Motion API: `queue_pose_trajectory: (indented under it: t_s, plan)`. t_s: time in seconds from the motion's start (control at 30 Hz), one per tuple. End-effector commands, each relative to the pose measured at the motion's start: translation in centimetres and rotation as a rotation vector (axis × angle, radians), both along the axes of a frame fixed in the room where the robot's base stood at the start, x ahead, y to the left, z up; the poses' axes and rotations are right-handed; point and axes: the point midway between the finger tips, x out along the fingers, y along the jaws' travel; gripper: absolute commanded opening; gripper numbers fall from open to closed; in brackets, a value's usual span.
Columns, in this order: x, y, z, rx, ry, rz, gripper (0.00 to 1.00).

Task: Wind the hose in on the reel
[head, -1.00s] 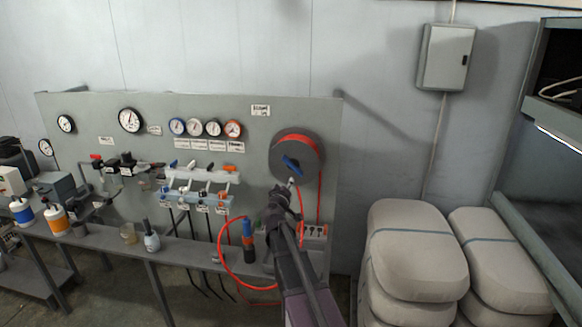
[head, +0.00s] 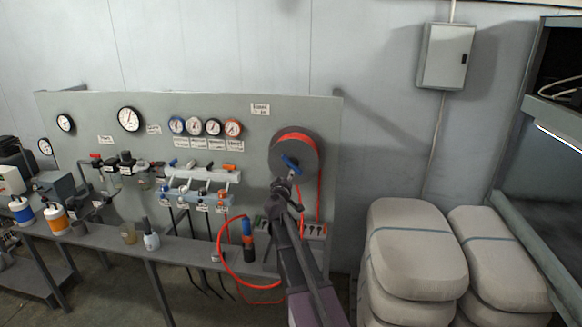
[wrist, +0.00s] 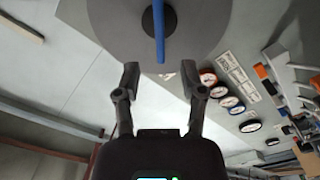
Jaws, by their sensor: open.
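The grey hose reel (head: 311,165) is on the upright panel, with orange hose wound on it. Its blue crank (head: 291,163) points down to the right. In the wrist view the reel's grey face (wrist: 112,22) fills the top, and the blue crank (wrist: 160,38) stands across its dark hub. Orange hose (head: 222,258) hangs from the reel and makes a loose loop below, at the bench. My gripper (head: 284,186) is just below the crank in the head view. In the wrist view my gripper (wrist: 160,76) is open, its fingers apart, with the crank's end between and beyond them. I see no contact.
Gauges (head: 206,127) and a valve manifold (head: 200,180) sit left of the reel. Bottles (head: 151,238) and a blue-and-orange tool (head: 248,238) stand along the bench (head: 110,245). Stacked pale sacks (head: 415,250) are at the right, under a wall box (head: 446,57).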

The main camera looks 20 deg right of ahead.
Motion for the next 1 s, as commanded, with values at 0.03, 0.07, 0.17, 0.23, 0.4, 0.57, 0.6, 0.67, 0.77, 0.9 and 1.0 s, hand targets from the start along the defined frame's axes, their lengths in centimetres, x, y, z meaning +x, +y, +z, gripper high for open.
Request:
queue_pose_trajectory:
  t_s: [0.03, 0.07, 0.17, 0.23, 0.4, 0.57, 0.6, 0.67, 0.77, 0.9, 1.0]
  plan:
    - [1.0, -0.6, 0.0, 0.0, 0.0, -0.001, 0.53]
    - [1.4, -0.8, 0.0, 0.0, 0.0, -0.001, 0.53]
    - [2.7, -1.7, 0.0, 0.0, 0.0, 0.0, 0.53]
    - [3.6, -2.3, 0.0, 0.0, 0.0, 0.0, 0.53]
    - [5.7, -3.7, 0.0, 0.0, 0.0, 0.0, 0.53]
    - [7.3, -4.8, 0.0, 0.0, 0.0, 0.0, 0.53]
    - [7.6, -5.0, 0.0, 0.0, 0.0, 0.0, 0.53]
    - [8.0, -5.3, 0.0, 0.0, 0.001, 0.001, 0.53]
    - [8.4, -5.6, 0.0, 0.0, 0.0, 0.001, 0.53]
    - [8.6, -5.7, 0.0, 0.0, 0.0, 0.001, 0.53]
    - [8.6, -5.7, 0.0, 0.0, 0.0, 0.001, 0.53]
